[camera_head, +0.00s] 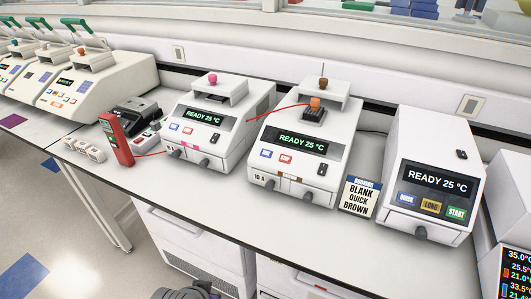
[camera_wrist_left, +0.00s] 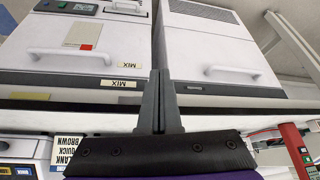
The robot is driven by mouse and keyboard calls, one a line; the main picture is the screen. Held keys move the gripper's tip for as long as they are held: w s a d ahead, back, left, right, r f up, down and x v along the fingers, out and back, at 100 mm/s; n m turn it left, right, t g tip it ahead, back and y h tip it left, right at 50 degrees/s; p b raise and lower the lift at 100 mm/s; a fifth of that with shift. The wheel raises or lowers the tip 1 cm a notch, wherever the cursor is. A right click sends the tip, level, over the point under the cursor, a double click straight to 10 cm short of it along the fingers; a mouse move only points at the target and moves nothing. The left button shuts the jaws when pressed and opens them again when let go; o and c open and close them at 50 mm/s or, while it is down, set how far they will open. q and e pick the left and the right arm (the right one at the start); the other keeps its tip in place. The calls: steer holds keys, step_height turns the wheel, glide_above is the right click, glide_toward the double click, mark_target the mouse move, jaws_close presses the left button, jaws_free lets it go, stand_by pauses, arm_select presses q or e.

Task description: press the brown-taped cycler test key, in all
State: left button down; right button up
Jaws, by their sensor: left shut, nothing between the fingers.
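The brown-taped cycler (camera_head: 305,160) is a white unit in the middle of the bench in the head view. A brown tape strip (camera_head: 288,177) is on its lower front. Its display reads READY 25 °C. Below it are a blue key (camera_head: 266,154) and a red key (camera_head: 286,157), whose labels are too small to read, and a dark rocker switch (camera_head: 322,169). An orange-topped block sits in its open top. My left gripper (camera_wrist_left: 159,75) is shut and empty in the left wrist view, in front of drawer fronts and apart from the cycler. My right gripper is not in view.
A pink-taped cycler (camera_head: 208,125) stands to the left, a cycler with QUICK, LONG and START keys (camera_head: 430,180) to the right. A card (camera_head: 359,197) reads BLANK QUICK BROWN. The bench's front strip is clear.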

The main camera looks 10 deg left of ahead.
arm_select(q)
steer(key=w+d+r+n+t+h+p, duration=0.1)
steer(key=w+d+r+n+t+h, duration=0.15)
steer(key=w+r+n, duration=0.6)
steer(key=w+d+r+n+t+h, duration=0.1)
steer(key=w+d+r+n+t, duration=0.3)
steer(key=w, duration=0.7)
steer(key=n+t, duration=0.3)
steer(key=n, duration=0.9)
glide_toward(266, 153)
step_height(266, 153, up, 8)
steer(key=w, duration=0.2)
steer(key=shift+w+r+n+y+p, duration=0.3)
steer(key=shift+r+n+y+p, duration=0.05)
steer(key=shift+n+p, duration=0.1)
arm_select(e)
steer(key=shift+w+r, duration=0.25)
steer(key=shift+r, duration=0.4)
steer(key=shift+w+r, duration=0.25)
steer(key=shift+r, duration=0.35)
